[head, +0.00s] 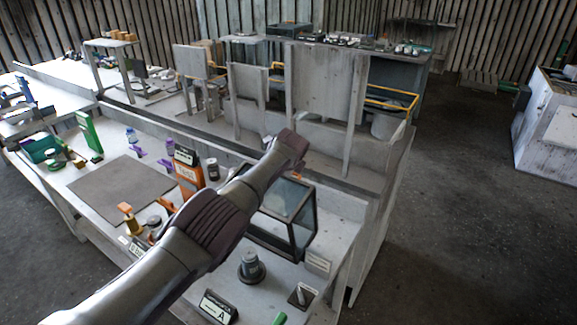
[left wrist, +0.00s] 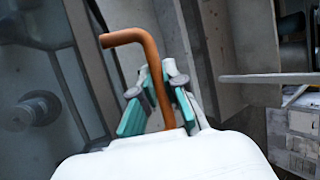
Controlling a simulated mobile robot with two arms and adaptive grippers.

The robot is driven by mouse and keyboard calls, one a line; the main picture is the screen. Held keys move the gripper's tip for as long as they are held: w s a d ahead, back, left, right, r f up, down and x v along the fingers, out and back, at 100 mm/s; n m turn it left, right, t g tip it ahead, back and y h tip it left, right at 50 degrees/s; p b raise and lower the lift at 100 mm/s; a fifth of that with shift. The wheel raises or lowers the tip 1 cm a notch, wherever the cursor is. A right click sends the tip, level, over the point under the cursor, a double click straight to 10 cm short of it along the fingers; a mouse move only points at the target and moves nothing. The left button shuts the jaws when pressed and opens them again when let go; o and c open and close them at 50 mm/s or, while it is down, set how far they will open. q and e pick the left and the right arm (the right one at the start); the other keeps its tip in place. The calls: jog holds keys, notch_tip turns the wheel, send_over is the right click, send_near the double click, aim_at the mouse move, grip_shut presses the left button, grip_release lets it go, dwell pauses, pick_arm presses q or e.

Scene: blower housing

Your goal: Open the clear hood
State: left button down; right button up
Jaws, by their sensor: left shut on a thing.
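The clear hood (head: 288,200) is a dark-framed box with see-through panels at the right part of the workbench. My left arm crosses in front of its left side, and its wrist is above the hood's back edge. In the left wrist view, my left gripper (left wrist: 158,98) has teal finger pads shut on a bent orange handle (left wrist: 150,45). The hood's clear panel and dark frame (left wrist: 82,75) fill the left of that view. A small orange bit of the handle (head: 299,166) shows below my wrist in the head view. I cannot tell how far the hood is raised.
A grey round part (head: 251,268) stands on the bench (head: 340,222) in front of the hood. A black label sign (head: 217,307) and a small dark plate (head: 301,295) are near it.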

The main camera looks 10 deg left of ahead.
pick_arm(q)
jog(key=shift+w+d, duration=0.1)
jog(key=shift+w, duration=0.15)
jog(key=c, duration=1.2)
grip_release()
jog(key=shift+s+d+r, duration=0.1)
jog(key=shift+s+r, duration=0.15)
jog(key=shift+r, duration=0.1)
jog(key=v, duration=1.1)
pick_arm(e)
jog(key=shift+d, duration=0.2)
